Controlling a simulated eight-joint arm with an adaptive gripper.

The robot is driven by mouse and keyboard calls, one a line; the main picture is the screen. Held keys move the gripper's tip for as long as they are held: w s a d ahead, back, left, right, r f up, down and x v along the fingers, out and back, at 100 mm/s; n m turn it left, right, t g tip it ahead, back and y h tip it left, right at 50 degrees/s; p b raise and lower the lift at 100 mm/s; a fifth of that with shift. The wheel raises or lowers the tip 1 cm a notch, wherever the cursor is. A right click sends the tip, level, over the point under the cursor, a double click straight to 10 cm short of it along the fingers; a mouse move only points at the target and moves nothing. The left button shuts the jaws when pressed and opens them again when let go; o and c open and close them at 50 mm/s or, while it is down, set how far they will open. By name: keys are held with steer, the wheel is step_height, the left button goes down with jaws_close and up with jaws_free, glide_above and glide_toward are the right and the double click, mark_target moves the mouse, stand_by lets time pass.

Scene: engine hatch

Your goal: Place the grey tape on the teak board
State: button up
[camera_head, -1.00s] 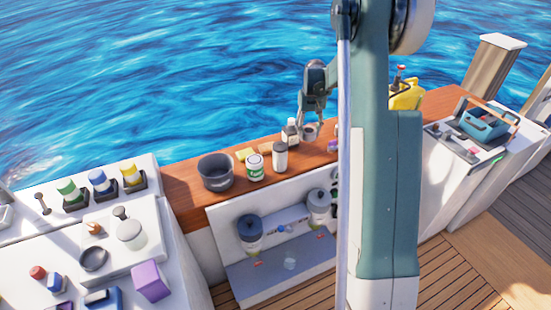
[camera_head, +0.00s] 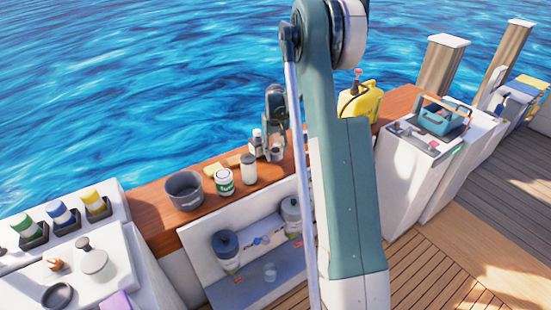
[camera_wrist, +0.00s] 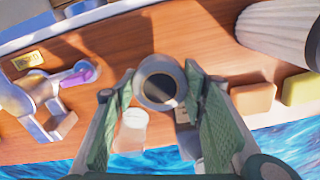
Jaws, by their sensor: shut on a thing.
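The grey tape (camera_wrist: 143,75) is a short roll with a pale rim and dark centre, between my gripper's green fingertips (camera_wrist: 158,90) in the wrist view. In the head view my gripper (camera_head: 276,148) points down, shut on the tape (camera_head: 277,155) at the counter's far side. The teak board is the long brown wooden counter top (camera_head: 150,205), also below the tape in the wrist view (camera_wrist: 75,115). I cannot tell whether the tape touches the wood or hangs just above it.
A dark pot (camera_head: 184,190), a green-white can (camera_head: 224,183), a white cylinder (camera_head: 248,170) and a dark-capped bottle (camera_head: 256,143) stand left of my gripper. A yellow jug (camera_head: 362,103) and a blue toolbox (camera_head: 444,120) stand right. Water lies beyond the counter.

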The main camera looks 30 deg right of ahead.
mark_target(276, 157)
steer(key=shift+f+b, duration=0.3)
steer(key=shift+f, duration=1.5)
steer(key=shift+f, duration=0.15)
steer(key=o, duration=0.9)
steer(key=shift+o, duration=0.2)
step_height(276, 157, up, 12)
steer(key=shift+r+p, duration=0.2)
steer(key=shift+p, duration=0.95)
